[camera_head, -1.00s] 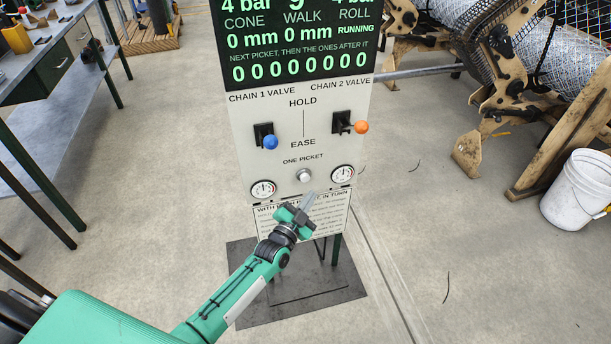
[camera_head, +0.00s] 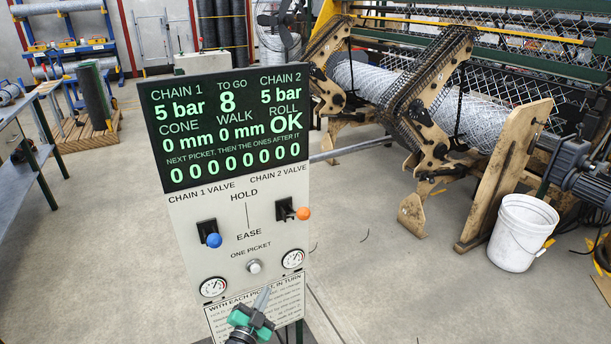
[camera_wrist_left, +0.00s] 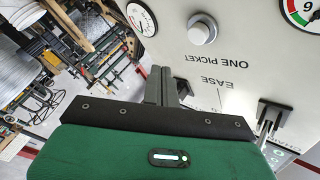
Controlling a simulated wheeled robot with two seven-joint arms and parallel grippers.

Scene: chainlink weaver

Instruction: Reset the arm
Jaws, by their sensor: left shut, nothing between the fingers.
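My left gripper (camera_head: 263,299) is shut and empty, in front of the lower part of the control panel (camera_head: 215,265), below the ONE PICKET button (camera_head: 254,266). In the left wrist view its closed fingers (camera_wrist_left: 167,82) stand apart from the round button (camera_wrist_left: 202,29). The blue-knobbed chain 1 lever (camera_head: 213,240) and the orange-knobbed chain 2 lever (camera_head: 303,214) stick out between the HOLD and EASE labels. The display (camera_head: 228,130) reads 5 bar for both chains, 8 to go, 0 mm cone and walk, and roll OK. My right gripper is not in view.
Two gauges, left (camera_head: 213,286) and right (camera_head: 292,259), flank the button. A weaving machine (camera_head: 430,110) with a mesh roll stands behind right, a white bucket (camera_head: 522,232) before it. A workbench (camera_head: 15,140) stands at left.

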